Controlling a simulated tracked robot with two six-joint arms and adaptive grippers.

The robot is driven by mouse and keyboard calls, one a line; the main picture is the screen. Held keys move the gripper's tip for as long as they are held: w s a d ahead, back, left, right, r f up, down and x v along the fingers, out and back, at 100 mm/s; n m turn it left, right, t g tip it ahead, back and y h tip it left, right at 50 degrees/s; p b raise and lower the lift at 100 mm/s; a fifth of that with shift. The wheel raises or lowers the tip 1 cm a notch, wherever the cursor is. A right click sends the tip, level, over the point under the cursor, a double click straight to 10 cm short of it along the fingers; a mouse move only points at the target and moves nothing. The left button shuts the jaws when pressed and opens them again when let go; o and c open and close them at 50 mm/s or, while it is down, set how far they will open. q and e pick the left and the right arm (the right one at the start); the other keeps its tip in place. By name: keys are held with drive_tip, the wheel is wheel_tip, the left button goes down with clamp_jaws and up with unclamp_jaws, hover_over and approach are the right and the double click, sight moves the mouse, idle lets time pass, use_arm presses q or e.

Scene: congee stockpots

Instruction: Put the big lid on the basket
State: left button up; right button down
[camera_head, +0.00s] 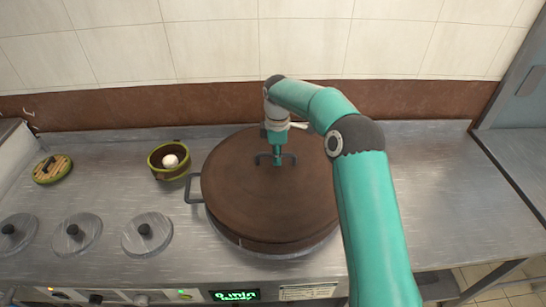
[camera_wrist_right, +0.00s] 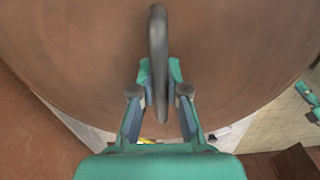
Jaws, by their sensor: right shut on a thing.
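The big lid (camera_head: 245,190) is a wide, dark brown disc with a bar handle on top. It lies nearly level over a wide round vessel, probably the basket, and hides its inside. The vessel's dark side handle (camera_head: 193,188) sticks out at the left; I cannot tell whether lid and rim touch all round. My right gripper (camera_head: 277,155) points down at the middle of the lid and is shut on its handle. In the right wrist view the handle (camera_wrist_right: 158,50) runs between the fingers, with the brown lid (camera_wrist_right: 80,50) behind it. My left gripper is not in view.
A small green-rimmed pot (camera_head: 168,172) with a white round thing in it stands left of the lid. A small wooden lid (camera_head: 52,169) lies farther left. Several grey round covers (camera_head: 147,234) sit along the front left. The steel counter (camera_head: 430,190) is clear at right.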

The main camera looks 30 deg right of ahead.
drive_tip(key=shift+f+b, duration=0.3)
drive_tip(key=shift+f, duration=0.15)
drive_tip(key=c, duration=1.5)
unclamp_jaws()
drive_tip(key=shift+o, duration=0.2)
wheel_tip(320, 180, up, 11)
drive_tip(key=p, duration=1)
drive_tip(key=shift+s, duration=0.1)
